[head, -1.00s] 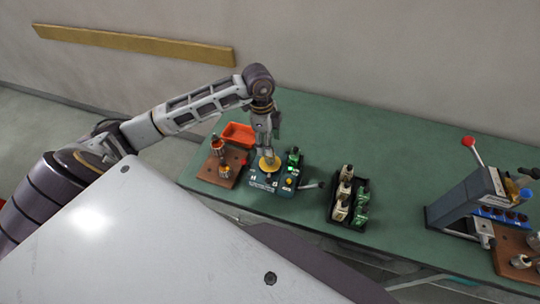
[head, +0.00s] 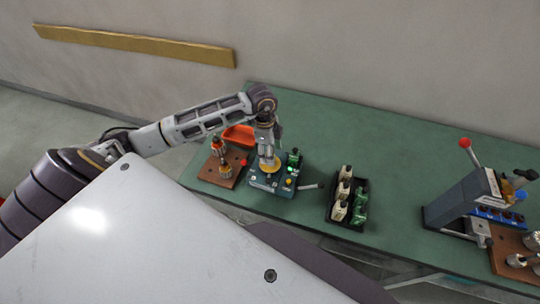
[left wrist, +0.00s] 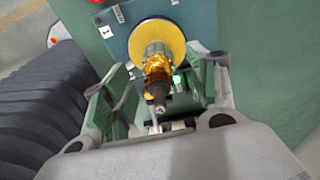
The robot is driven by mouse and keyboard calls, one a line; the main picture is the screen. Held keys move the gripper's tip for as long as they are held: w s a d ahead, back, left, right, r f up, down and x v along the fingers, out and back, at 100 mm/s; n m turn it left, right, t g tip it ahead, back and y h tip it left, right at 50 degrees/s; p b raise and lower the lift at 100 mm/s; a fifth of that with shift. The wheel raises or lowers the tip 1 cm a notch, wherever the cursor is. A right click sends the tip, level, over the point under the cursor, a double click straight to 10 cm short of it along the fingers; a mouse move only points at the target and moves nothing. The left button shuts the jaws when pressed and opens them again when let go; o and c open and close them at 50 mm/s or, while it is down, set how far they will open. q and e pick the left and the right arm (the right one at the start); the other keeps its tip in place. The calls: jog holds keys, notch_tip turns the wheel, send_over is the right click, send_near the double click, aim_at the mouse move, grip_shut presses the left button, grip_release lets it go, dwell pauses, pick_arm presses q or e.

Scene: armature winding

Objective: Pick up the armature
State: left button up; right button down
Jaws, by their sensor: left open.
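The armature (left wrist: 157,68), with copper-coloured windings and a metal shaft, stands on a yellow disc (left wrist: 140,40) on a blue-grey device. In the left wrist view its shaft points toward the camera. My left gripper (left wrist: 160,88) is open, with its green-padded fingers on either side of the armature and a visible gap at each side. In the head view my left gripper (head: 267,150) hangs over the device (head: 262,183) and hides most of the armature. My right gripper is not in view.
A brown board (head: 214,173) with upright parts stands left of the device, with an orange bin (head: 238,136) behind. A black tray (head: 350,215) of white and green parts is to the right. A lever press (head: 465,200) stands farther right. The green table (head: 400,150) is clear behind the tray.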

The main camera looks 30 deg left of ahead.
pick_arm(q)
jog(key=shift+d+f, duration=0.1)
jog(key=shift+f, duration=0.75)
jog(key=c, duration=1.2)
jog(key=shift+r, duration=0.1)
jog(key=shift+r+b, duration=0.75)
jog(key=shift+r, duration=4.2)
